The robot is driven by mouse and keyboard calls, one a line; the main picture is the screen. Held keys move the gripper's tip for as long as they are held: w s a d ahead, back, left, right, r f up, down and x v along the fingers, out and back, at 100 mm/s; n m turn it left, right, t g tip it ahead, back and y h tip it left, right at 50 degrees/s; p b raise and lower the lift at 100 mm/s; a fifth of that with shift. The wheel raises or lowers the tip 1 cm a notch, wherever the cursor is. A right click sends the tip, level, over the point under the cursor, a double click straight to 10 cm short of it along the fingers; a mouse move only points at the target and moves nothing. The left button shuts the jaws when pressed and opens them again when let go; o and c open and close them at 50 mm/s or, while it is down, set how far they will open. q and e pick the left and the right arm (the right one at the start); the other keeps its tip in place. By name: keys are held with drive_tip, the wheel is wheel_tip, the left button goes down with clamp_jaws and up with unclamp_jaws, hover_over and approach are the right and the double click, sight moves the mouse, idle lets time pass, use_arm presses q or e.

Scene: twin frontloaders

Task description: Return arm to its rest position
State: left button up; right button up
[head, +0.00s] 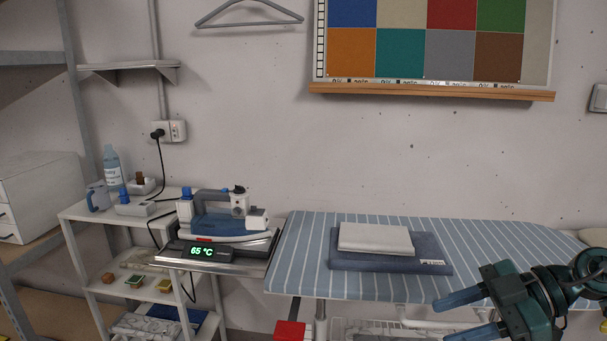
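My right gripper (456,317) comes in at the lower right, in front of the near edge of the ironing board (305,255). Its two blue fingers are spread apart with nothing between them. My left gripper and arm are not in the head view. On the striped board lies a folded dark blue cloth (345,263) with a folded pale cloth (375,238) on top. A blue and grey iron (229,224) rests on a metal stand at the board's left end, beside a display (203,251) reading 65 °C.
A white shelf unit (75,212) at left holds a blue mug (97,197), a bottle (112,170) and small items. A black cord runs to a wall socket (168,131). A red box (290,332) is below the board. The board's right part is mostly clear.

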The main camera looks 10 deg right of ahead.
drive_tip(key=w+a+m+t+y+p, duration=0.2)
drive_tip(key=a+t+y, duration=0.4)
drive_tip(key=a+t, duration=0.1)
drive_tip(key=s+f+m+t+h+p, duration=0.3)
drive_tip(key=f+m+t+h, duration=0.2)
drive_tip(key=f+m+h, duration=0.9)
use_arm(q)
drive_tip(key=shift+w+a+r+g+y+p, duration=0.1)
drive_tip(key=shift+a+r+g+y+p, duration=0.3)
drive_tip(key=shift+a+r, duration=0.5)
use_arm(e)
drive_tip(key=s+a+f+n+g, duration=0.1)
drive_tip(key=s+a+f+g, duration=0.3)
drive_tip(key=s+f, duration=0.4)
drive_tip(key=shift+s+a+f+g, duration=0.15)
drive_tip(key=shift+a+f+g, duration=0.3)
drive_tip(key=shift+f, duration=0.4)
